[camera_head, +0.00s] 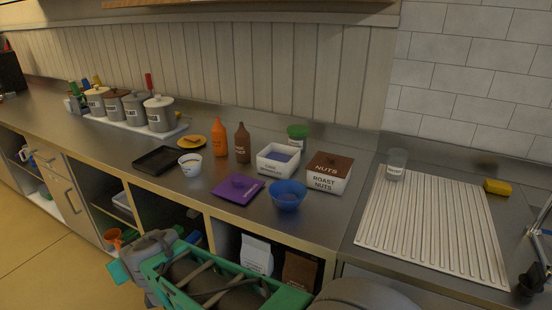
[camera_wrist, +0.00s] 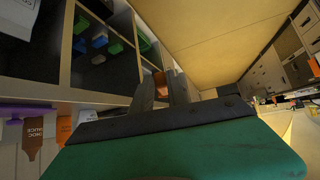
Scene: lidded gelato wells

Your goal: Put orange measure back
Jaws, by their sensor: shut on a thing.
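The orange measure (camera_head: 113,238) is in front of the open cabinets at the lower left of the head view, below the counter top. In the wrist view, part of the orange measure (camera_wrist: 160,83) shows between the two dark fingers. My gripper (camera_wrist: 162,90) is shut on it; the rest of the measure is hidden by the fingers. Grey lidded wells (camera_head: 133,106) stand in a row on a white tray (camera_head: 175,134) at the back left of the counter. Coloured handles, including a red one (camera_head: 149,83), rise by them. The far well's contents are not visible.
The counter holds a black tray (camera_head: 156,160), a white cup (camera_head: 190,164), sauce bottles (camera_head: 242,146), a purple scale (camera_head: 238,190), a blue bowl (camera_head: 288,195) and a nuts box (camera_head: 329,172). Open cubbies (camera_wrist: 93,40) hold blue and green items. Floor (camera_head: 45,250) at left is clear.

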